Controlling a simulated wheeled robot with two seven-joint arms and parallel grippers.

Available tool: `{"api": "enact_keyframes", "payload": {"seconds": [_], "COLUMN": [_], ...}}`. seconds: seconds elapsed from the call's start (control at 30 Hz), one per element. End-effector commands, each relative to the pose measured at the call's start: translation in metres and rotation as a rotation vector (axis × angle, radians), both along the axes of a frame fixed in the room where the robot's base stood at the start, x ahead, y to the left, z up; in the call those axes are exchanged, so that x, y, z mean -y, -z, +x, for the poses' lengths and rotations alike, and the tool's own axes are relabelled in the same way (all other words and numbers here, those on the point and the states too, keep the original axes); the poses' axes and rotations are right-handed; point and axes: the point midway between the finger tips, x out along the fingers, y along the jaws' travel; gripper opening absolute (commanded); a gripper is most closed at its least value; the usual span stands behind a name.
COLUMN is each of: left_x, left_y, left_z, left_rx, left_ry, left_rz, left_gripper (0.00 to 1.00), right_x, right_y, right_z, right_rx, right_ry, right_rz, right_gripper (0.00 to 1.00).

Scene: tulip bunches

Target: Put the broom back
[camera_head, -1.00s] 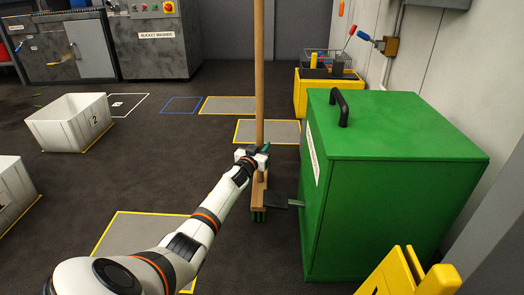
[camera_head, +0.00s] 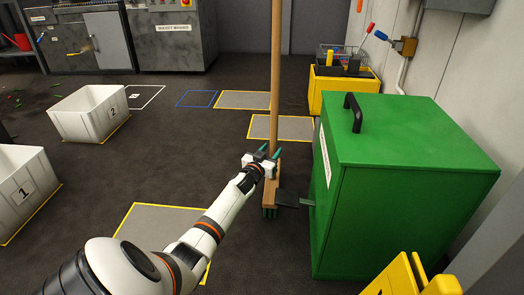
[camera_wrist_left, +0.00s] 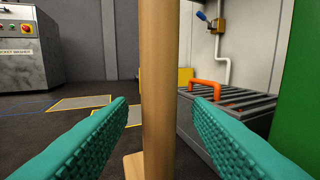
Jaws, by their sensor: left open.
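The broom (camera_head: 275,90) stands upright beside the green cabinet, its wooden head and dark bristles (camera_head: 270,211) at the floor. My left gripper (camera_head: 267,153) is at the lower part of the handle. In the left wrist view the handle (camera_wrist_left: 159,80) rises between the two green finger pads of my left gripper (camera_wrist_left: 160,110), with gaps on both sides. The left gripper is open. My right gripper is not in view.
A green cabinet (camera_head: 410,150) with a black handle stands close right of the broom. A yellow bin (camera_head: 340,85) is behind it. White crates (camera_head: 90,120) stand at the left. Yellow-bordered floor patches (camera_head: 280,128) lie behind the broom.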

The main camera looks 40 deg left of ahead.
Motion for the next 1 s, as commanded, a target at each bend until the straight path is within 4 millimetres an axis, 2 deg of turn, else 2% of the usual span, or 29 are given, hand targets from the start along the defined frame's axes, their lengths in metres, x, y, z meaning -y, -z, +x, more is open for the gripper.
{"api": "enact_keyframes", "payload": {"seconds": [0.03, 0.1, 0.23, 0.4, 0.8, 1.0], "left_x": [0.004, 0.009, 0.015, 0.021, 0.023, 0.03], "left_y": [-0.006, -0.005, -0.004, -0.001, 0.002, -0.006], "left_z": [-0.012, -0.026, -0.049, -0.067, -0.072, -0.071], "left_rx": [-0.004, -0.003, -0.002, -0.001, 0.001, 0.012], "left_ry": [0.0, 0.001, -0.001, 0.0, 0.0, 0.017], "left_rz": [-0.003, -0.003, -0.003, -0.001, 0.0, 0.009], "left_gripper": [0.45, 0.45, 0.45, 0.45, 0.45, 0.45], "right_x": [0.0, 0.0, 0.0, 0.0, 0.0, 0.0], "right_y": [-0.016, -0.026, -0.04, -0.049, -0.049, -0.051], "right_z": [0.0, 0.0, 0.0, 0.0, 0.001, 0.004], "right_rx": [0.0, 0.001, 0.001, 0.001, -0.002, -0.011], "right_ry": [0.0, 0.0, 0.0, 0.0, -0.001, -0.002], "right_rz": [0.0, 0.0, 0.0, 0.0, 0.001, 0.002], "right_gripper": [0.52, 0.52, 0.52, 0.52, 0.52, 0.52]}}
